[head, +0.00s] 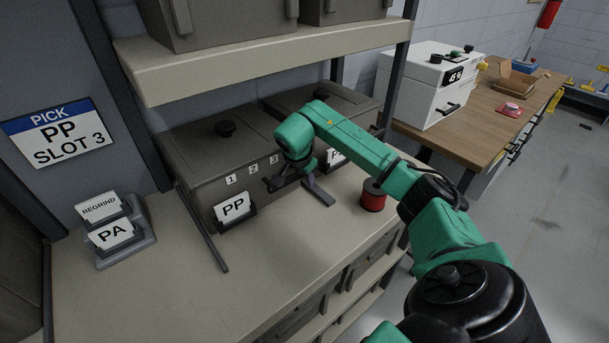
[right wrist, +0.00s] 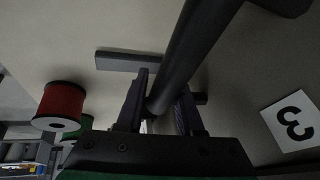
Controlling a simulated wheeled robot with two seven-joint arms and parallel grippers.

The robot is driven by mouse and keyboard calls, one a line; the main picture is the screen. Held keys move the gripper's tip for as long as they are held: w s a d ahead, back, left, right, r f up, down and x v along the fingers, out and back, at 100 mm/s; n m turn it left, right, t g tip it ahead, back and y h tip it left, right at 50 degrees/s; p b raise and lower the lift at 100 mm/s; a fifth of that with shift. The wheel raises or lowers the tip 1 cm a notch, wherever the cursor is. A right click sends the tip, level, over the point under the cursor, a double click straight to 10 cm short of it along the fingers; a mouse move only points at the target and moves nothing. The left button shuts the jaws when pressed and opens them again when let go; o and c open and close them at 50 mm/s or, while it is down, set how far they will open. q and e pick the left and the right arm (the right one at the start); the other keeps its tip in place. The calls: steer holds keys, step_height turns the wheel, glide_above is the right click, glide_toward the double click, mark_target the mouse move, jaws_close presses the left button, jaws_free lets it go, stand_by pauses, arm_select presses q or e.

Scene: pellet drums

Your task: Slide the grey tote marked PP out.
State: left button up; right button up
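The grey tote marked PP (head: 200,150) stands under the upper shelf, lidded with a dark knob, its front marked 1, 2 and 3. A PP card (head: 235,207) stands in a dark holder at its front. My right gripper (head: 284,181) is at the tote's front near the 3. In the right wrist view a dark handle bar (right wrist: 193,48) passes between the right gripper's fingers (right wrist: 163,85) and fills the gap, so they look shut on it. The 3 label (right wrist: 293,120) shows at right. My forearm hides part of the tote's right neighbour. My left gripper is not in view.
A second grey tote (head: 320,100) stands to the right, its card partly hidden. A red spool (head: 373,196) stands on the shelf by my forearm. A PA and REGRIND card stand (head: 122,238) is at left. The shelf front (head: 180,290) is bare.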

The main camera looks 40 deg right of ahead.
jaws_close()
stand_by(1.4)
